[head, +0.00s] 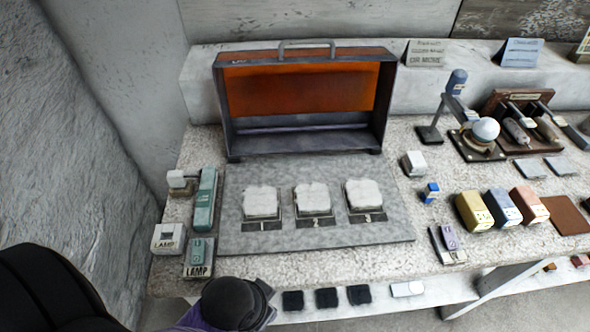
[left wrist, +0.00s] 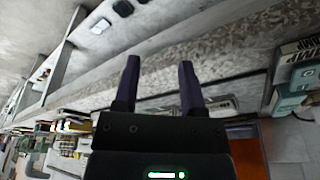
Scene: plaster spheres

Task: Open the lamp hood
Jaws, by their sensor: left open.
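The lamp hood (head: 300,57) is a dark metal box with an orange inner panel and a grey handle on its top edge. It stands raised at the back of a grey slab (head: 300,240), its open side facing me. Three white plaster pieces lie on numbered plates on the slab, uncovered. A teal switch marked LAMP (head: 198,258) sits at the front left. My left gripper (left wrist: 159,85) is open with nothing between its fingers, near the table's front edge. Its fingers are hidden in the head view behind my wrist. My right gripper is not in view.
A desk lamp (head: 455,95), a tool rack (head: 515,125) and several coloured blocks are at the right. A rough wall (head: 85,130) closes the left side.

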